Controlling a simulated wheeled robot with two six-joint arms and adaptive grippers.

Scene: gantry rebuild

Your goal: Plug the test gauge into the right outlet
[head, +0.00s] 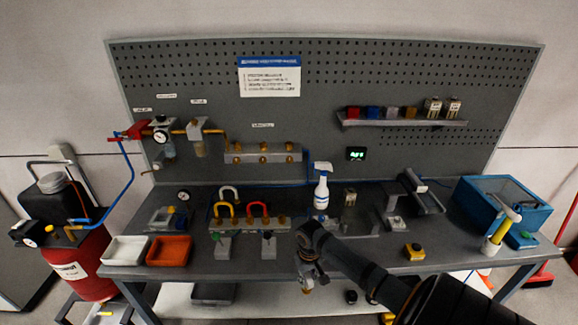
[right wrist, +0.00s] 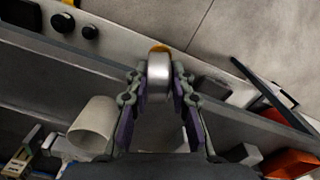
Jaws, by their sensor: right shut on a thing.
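My right gripper (head: 307,276) hangs at the front edge of the bench in the head view. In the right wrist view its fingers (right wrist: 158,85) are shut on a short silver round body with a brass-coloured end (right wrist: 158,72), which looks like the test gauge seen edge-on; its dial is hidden. In the head view only a small yellowish part of it (head: 307,288) shows below the gripper. The grey manifold (head: 263,153) with brass outlets is on the pegboard, behind and above the gripper. Its right outlet (head: 289,148) looks free. My left gripper is out of view.
A spray bottle (head: 321,192), padlock rack (head: 250,224), white tray (head: 125,250) and orange tray (head: 169,250) stand on the bench (head: 330,262). Another round dial (head: 183,195) is at its left. A blue box (head: 503,203) is at right. A red tank (head: 80,260) stands left.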

